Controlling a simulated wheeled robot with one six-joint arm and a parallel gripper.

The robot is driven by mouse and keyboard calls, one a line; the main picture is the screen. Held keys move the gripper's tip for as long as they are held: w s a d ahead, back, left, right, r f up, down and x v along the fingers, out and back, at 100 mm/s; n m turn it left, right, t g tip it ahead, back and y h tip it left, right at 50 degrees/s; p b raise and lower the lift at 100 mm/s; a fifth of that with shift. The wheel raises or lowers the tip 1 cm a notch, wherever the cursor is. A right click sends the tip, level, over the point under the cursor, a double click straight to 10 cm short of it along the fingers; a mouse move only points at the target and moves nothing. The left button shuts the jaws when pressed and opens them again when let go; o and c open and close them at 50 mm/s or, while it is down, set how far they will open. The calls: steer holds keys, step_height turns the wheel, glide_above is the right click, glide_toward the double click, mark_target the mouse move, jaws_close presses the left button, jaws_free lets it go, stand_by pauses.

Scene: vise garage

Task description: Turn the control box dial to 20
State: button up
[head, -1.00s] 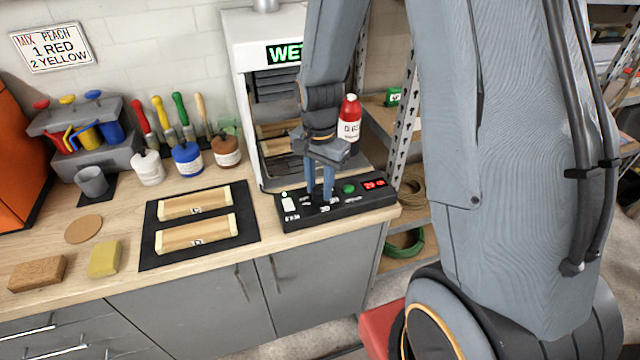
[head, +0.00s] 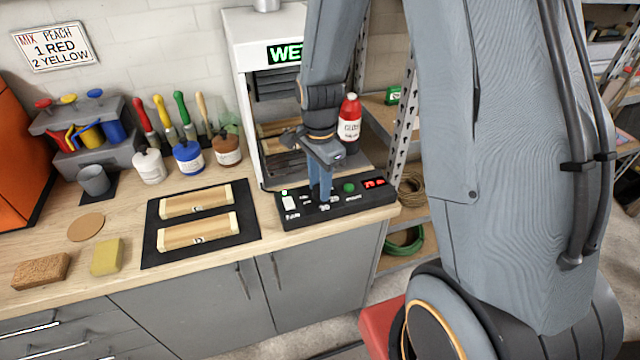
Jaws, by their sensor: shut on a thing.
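The black control box (head: 350,205) lies at the right end of the bench, in front of the white cabinet. A "20" mark shows just below the fingers.
The white cabinet (head: 240,70) with a green "WET" sign stands behind the box. A red-capped bottle (head: 349,125) stands close behind my gripper. A black mat (head: 152,255) with two wooden pieces lies to the left.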

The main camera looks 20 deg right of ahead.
steer(key=o, duration=1)
steer(key=shift+o, duration=0.2)
steer(key=shift+r, duration=0.1)
steer(key=shift+r+b, duration=1.05)
steer(key=shift+r, duration=2.8)
steer(key=shift+f, duration=0.1)
steer(key=shift+s+f+n, duration=0.1)
steer(key=shift+s+n, duration=0.25)
steer(key=shift+n, duration=0.15)
steer(key=s+f+n+t+b, duration=0.1)
steer(key=s+f+n+b, duration=0.3)
steer(key=s+n, duration=0.5)
steer(key=shift+f+n+b, duration=0.15)
steer(key=shift+n+b, duration=0.25)
steer(key=shift+n, duration=2.1)
